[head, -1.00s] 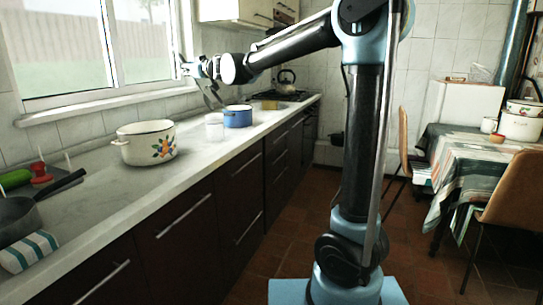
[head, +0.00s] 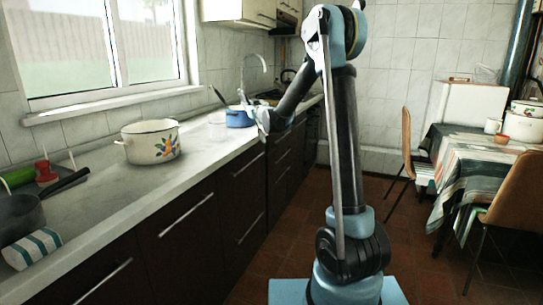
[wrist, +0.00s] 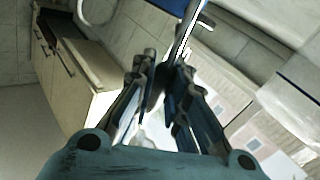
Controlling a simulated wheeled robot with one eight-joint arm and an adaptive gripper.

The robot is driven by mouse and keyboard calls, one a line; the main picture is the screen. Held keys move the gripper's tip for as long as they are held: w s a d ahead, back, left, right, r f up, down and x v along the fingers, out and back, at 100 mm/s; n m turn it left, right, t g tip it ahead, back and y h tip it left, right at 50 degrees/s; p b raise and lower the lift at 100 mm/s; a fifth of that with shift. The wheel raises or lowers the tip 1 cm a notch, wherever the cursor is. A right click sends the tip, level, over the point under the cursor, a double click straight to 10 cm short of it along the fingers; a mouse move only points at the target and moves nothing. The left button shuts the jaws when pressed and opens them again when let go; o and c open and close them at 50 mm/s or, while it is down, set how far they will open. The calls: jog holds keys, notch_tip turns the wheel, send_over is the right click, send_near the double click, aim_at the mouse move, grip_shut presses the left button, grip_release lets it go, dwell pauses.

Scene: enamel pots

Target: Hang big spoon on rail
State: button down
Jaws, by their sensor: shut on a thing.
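My gripper (wrist: 160,72) is shut on the stem of a shiny metal utensil in the wrist view, which I take to be the big spoon (wrist: 184,32). The stem runs up from between the fingers to the top edge of the picture; its far end is out of view. In the head view my gripper (head: 263,121) is small, near the counter's front edge beside the blue pot (head: 238,118). The spoon cannot be made out clearly there. I cannot identify the rail in either view.
A white enamel pot (head: 151,143) stands on the counter (head: 105,190), with a dark pan (head: 20,215) and striped cloth (head: 32,249) nearer. A thin dark handle (head: 217,96) stands near the blue pot. A table (head: 468,160) and chairs are at right; the floor between is clear.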

jog(key=d+f+m+h, duration=0.1)
jog(key=d+f+h, duration=0.1)
jog(key=d+f, duration=0.4)
jog(key=w+d+f+m+t+h, duration=0.1)
jog(key=d+f, duration=0.6)
jog(key=d, duration=0.7)
jog(key=w+d+f+m+h, duration=0.1)
jog(key=d+f+m+h, duration=0.2)
jog(key=d+f, duration=0.3)
jog(key=d+h, duration=0.1)
jog(key=d, duration=0.4)
jog(key=shift+w+f+t+h, duration=0.15)
jog(key=shift+f+t+h, duration=0.15)
jog(key=shift+r, duration=0.1)
